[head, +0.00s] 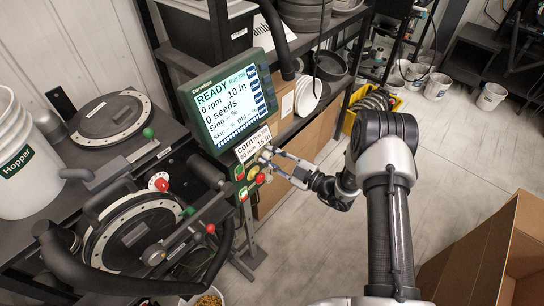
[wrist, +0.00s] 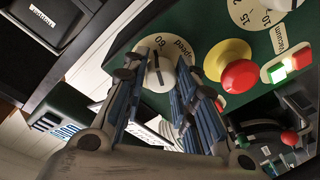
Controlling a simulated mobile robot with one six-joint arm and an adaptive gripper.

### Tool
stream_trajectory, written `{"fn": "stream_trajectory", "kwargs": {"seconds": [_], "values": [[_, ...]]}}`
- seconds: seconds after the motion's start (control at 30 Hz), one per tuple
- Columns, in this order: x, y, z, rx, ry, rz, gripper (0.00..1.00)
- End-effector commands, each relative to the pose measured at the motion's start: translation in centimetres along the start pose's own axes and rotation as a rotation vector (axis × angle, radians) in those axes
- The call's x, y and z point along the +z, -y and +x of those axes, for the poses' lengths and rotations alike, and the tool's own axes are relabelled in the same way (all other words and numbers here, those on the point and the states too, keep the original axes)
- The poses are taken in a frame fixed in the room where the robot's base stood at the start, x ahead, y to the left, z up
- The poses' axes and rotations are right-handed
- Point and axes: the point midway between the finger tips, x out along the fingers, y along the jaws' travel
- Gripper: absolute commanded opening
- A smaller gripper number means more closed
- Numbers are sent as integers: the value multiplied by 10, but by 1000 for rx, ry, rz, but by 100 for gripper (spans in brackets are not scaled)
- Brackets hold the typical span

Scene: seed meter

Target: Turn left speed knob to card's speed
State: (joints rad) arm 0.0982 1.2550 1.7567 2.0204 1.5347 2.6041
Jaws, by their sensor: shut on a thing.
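The left speed knob (wrist: 160,80) is a pale knob on a white dial marked "Speed", with "60" readable near its edge. In the wrist view my gripper (wrist: 163,67) has its two fingers on either side of this knob, shut on it. A thin dark line shows on the knob's face; the rest of the dial is partly hidden by the fingers. In the head view my gripper (head: 268,154) reaches the control panel just below the card (head: 253,144).
The screen (head: 232,103) reads "READY", "0 rpm", "10 in" and "0 seeds". Beside the speed dial are a vacuum dial (wrist: 262,14), a red button on a yellow collar (wrist: 239,74) and a lit green-and-red switch (wrist: 287,65). A cardboard box (head: 480,250) stands at right.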

Motion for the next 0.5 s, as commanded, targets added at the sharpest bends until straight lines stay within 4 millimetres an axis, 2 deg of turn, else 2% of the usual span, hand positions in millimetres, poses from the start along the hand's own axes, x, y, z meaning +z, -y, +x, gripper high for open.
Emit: {"fn": "stream_trajectory", "kwargs": {"seconds": [0.2, 0.5], "values": [[0, 0, 0, 10, -9, 112, 2], [0, 0, 0, 16, -14, 178, 2]]}}
